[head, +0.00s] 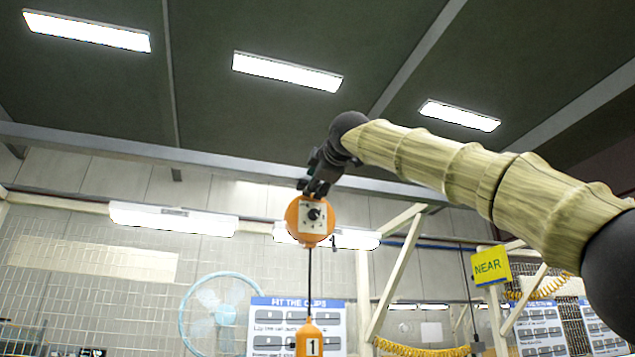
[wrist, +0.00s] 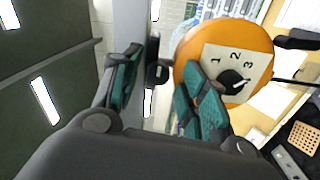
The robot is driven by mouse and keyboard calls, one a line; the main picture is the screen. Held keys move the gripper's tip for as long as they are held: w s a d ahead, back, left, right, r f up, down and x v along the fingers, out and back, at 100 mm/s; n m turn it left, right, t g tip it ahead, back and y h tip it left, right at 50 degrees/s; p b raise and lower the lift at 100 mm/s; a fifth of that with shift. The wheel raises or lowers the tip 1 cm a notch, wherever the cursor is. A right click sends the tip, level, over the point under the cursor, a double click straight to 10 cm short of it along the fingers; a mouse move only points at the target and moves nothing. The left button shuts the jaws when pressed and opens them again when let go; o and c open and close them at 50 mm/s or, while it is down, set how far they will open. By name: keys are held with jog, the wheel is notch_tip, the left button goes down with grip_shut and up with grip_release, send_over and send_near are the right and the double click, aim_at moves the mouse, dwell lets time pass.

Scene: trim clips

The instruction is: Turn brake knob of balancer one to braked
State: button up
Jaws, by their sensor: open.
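The balancer (head: 302,231) is a round orange housing hanging in the middle of the head view. Its pale face plate carries a black knob (head: 314,214). In the wrist view the balancer (wrist: 187,62) is on the right, and its plate (wrist: 212,56) shows the numbers 1, 2 and 3 around the black knob (wrist: 231,77). A small white mark shows on the knob; its exact setting is unclear. My gripper (head: 316,187) is at the balancer's top edge. In the wrist view my gripper (wrist: 162,72) is open with green pads, the right finger overlapping the housing, the knob outside the fingers.
A cable runs down from the balancer to an orange piece (head: 309,329) marked 1. A yellow NEAR sign (head: 487,266) and a slanted pale beam (head: 397,275) stand to the right. A fan (head: 213,315) and a clip board poster (head: 270,325) are behind.

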jog(key=shift+s, duration=0.1)
jog(key=v, duration=1.1)
jog(key=shift+s+d, duration=0.2)
jog(key=shift+s, duration=0.15)
